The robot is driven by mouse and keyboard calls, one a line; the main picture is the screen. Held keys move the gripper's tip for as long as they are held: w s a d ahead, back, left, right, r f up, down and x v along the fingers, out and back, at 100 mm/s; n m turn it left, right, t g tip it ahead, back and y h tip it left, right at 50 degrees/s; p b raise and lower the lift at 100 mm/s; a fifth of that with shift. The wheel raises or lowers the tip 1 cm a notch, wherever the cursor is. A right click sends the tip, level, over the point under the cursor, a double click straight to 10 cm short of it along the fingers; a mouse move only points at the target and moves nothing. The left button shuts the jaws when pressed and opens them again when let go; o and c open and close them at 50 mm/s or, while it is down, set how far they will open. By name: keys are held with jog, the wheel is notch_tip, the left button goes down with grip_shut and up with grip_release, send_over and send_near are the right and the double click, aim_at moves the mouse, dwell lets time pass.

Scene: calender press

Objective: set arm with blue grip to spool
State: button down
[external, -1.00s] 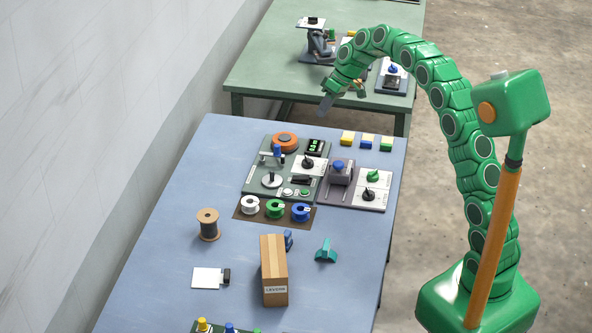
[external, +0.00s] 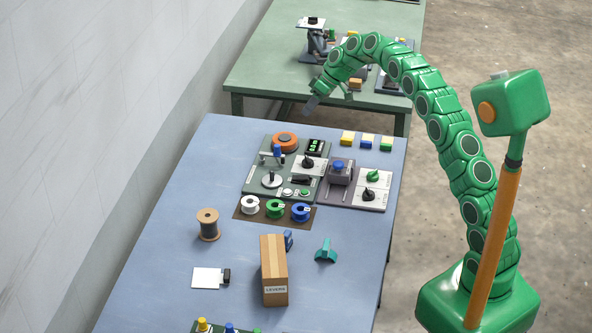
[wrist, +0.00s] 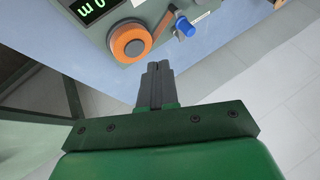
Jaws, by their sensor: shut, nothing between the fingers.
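The arm with the blue grip (external: 278,152) stands on the grey-green panel at the back of the blue table. The blue grip also shows in the wrist view (wrist: 187,28), at the end of a pale lever. An orange spool-like disc (external: 285,139) sits just behind it on the panel; it shows in the wrist view (wrist: 131,43) to the left of the grip. Any position labels are too small to read. My gripper (external: 309,107) is shut and empty, in the air beyond the table's back edge, apart from the arm and disc.
On the panel are a digital display (external: 316,146), a black knob (external: 308,162) and a pale dial (external: 271,181). White, green and blue reels (external: 301,212) lie in front. A brown spool (external: 208,224) and a cardboard box (external: 273,270) stand nearer. A green table (external: 260,80) is behind.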

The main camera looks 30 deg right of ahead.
jog(key=shift+a+f, duration=0.1)
jog(key=x, duration=1)
jog(key=shift+s, duration=0.1)
jog(key=shift+s+a, duration=0.25)
jog(key=shift+a, duration=0.25)
jog(key=shift+s+a, duration=0.25)
jog(key=shift+a, duration=0.2)
jog(key=shift+s+a, duration=0.4)
jog(key=shift+a, duration=0.35)
jog(key=shift+s+a+m+t, duration=0.3)
jog(key=shift+s+m, duration=0.15)
jog(key=shift+m, duration=0.15)
jog(key=shift+s+a+m+t+h, duration=0.45)
jog(key=shift+s+m+t, duration=0.35)
jog(key=shift+m, duration=0.4)
jog(key=m, duration=0.1)
jog(key=s+a+m+t+h, duration=0.1)
jog(key=a+m, duration=0.1)
jog(key=shift+s+m+t+h, duration=0.25)
jog(key=shift+m+t, duration=0.15)
jog(key=shift+s+a, duration=0.15)
jog(key=shift+a, duration=0.25)
